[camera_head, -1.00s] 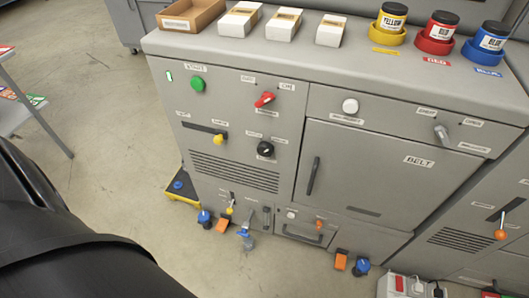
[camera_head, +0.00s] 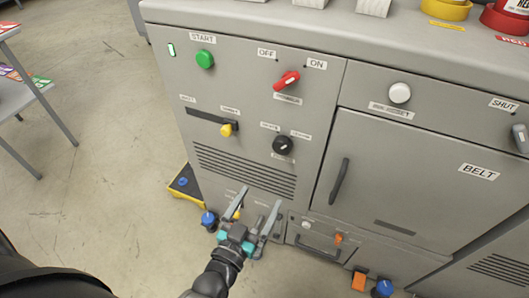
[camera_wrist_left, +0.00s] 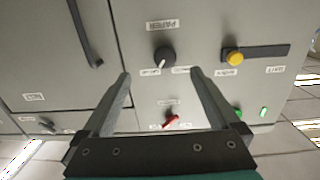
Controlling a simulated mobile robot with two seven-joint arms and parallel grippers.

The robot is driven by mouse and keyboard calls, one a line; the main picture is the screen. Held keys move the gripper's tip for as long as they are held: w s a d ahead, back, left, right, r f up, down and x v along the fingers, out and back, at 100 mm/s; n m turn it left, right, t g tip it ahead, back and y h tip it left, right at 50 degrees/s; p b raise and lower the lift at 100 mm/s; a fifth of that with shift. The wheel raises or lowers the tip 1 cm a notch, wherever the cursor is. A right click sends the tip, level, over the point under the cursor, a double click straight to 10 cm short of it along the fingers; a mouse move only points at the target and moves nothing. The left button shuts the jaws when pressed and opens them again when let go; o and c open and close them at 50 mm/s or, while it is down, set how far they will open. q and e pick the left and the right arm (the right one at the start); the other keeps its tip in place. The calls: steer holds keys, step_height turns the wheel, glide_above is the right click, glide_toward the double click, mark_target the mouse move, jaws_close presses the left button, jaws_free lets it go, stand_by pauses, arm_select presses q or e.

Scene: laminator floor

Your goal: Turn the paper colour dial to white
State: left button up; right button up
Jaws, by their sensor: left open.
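The paper colour dial is a round black knob (camera_head: 283,146) with a small pale mark, on the upright grey front panel. My left gripper (camera_head: 258,198) is open and empty, below the dial and in front of the lower panel. In the left wrist view, where the panel appears upside down, the dial (camera_wrist_left: 164,56) shows between and just beyond the two open fingertips (camera_wrist_left: 161,73), apart from them. My right gripper is not in view.
A red ON/OFF lever (camera_head: 287,81) and a green start button (camera_head: 205,59) are above the dial. A yellow slider knob (camera_head: 226,130) is to its left. The belt door (camera_head: 405,175) with its black handle (camera_head: 339,181) is to the right.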

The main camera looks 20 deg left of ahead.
arm_select(q)
steer(key=r, duration=0.1)
steer(key=b, duration=0.3)
glide_toward(280, 150)
steer(key=shift+t+y, duration=0.3)
steer(key=w, duration=0.7)
steer(key=shift+d+f, duration=0.1)
steer(key=shift+d, duration=0.25)
steer(key=shift+w+b, duration=0.5)
steer(key=shift+w, duration=0.6)
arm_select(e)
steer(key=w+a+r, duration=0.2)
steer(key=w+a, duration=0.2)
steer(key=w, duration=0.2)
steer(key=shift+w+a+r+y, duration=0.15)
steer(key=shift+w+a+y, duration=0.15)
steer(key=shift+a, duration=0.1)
arm_select(q)
steer(key=c, duration=1.4)
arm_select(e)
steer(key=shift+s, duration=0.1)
